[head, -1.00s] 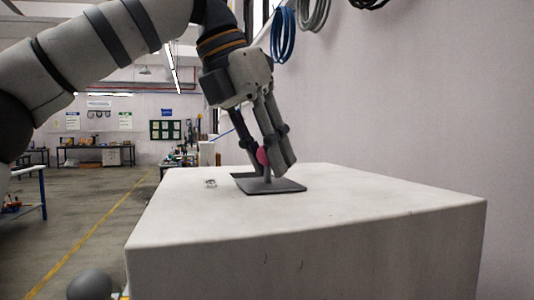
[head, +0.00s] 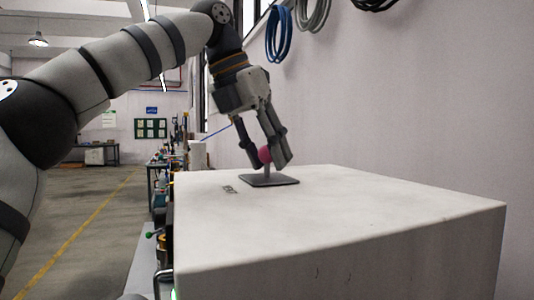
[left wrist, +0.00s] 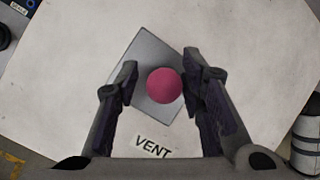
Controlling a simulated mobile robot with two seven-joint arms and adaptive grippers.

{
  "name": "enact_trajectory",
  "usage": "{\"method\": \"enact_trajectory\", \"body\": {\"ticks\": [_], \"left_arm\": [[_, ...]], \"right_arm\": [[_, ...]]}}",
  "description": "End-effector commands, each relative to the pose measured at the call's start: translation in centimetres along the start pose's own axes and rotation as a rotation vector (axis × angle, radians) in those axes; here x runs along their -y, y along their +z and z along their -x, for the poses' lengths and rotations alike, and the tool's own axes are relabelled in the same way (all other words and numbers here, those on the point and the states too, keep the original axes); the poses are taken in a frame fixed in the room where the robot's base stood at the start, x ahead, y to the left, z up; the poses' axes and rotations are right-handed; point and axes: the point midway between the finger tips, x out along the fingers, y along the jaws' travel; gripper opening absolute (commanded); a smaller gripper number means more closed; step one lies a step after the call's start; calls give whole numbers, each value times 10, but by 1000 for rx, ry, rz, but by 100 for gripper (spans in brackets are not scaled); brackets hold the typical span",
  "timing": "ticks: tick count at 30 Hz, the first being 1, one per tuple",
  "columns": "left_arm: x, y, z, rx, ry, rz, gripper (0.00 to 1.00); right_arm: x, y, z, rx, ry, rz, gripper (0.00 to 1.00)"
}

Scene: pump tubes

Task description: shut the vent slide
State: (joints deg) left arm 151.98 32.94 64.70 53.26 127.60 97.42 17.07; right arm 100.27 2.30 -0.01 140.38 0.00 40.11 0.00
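The vent slide is a flat dark grey plate (head: 270,181) on top of the white block, with a thin post and a pink ball knob (head: 265,155). In the left wrist view the grey plate (left wrist: 150,47) lies tilted under the pink knob (left wrist: 164,85). A "VENT" label (left wrist: 153,146) lies near it, also small in the head view (head: 229,189). My left gripper (head: 268,160) points down with a finger on either side of the knob. No dark opening shows beside the plate now. My right gripper is out of view.
The white block (head: 340,220) has a broad clear top. A pale wall stands along its right and back, with coiled blue cable (head: 279,36) hanging above. Cluttered benches and open floor lie to the left.

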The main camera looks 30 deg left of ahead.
Motion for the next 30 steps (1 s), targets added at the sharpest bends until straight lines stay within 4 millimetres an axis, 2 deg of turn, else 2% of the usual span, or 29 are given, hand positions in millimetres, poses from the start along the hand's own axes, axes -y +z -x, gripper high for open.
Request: {"method": "enact_trajectory", "body": {"ticks": [10,18,24,30], "left_arm": [[1,-1,2,-6,0,-2,46],[2,0,54,-3,0,-1,46],[0,1,70,-5,1,0,46],[0,0,74,-7,-1,-2,46]], "right_arm": [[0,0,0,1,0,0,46],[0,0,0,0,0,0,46],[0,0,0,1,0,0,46],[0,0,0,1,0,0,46]]}}
